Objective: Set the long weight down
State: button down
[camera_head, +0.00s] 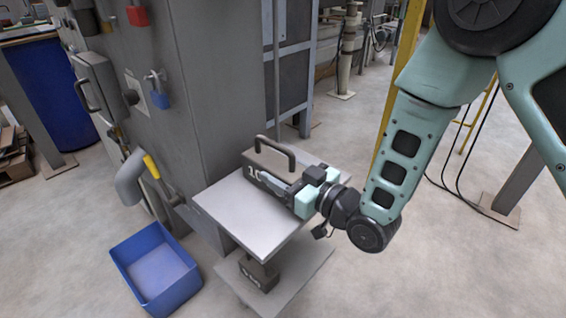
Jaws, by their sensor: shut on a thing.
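The long weight (270,163) is a grey block with a dark arched handle on top and white figures, partly readable as "10", on its near side. It is upright over the far part of a small grey table top (245,218). My gripper (283,187) reaches in from the right and is shut on the weight at its near right side. The gripper hides that part of the weight. The weight's underside is hidden, so I cannot tell whether it touches the table top.
A smaller dark weight (261,276) stands on the lower shelf. A blue bin (156,266) is on the floor to the left. A grey machine cabinet (195,90) with padlocks and a lever rises close behind the table's left side. The near table top is bare.

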dwell(0.3)
jog(key=shift+c, duration=2.4)
grip_release()
jog(key=shift+f, duration=0.1)
jog(key=shift+r, duration=0.25)
jog(key=p+v, duration=0.4)
jog(key=v, duration=0.8)
jog(key=shift+p, duration=0.4)
jog(key=shift+f, duration=0.1)
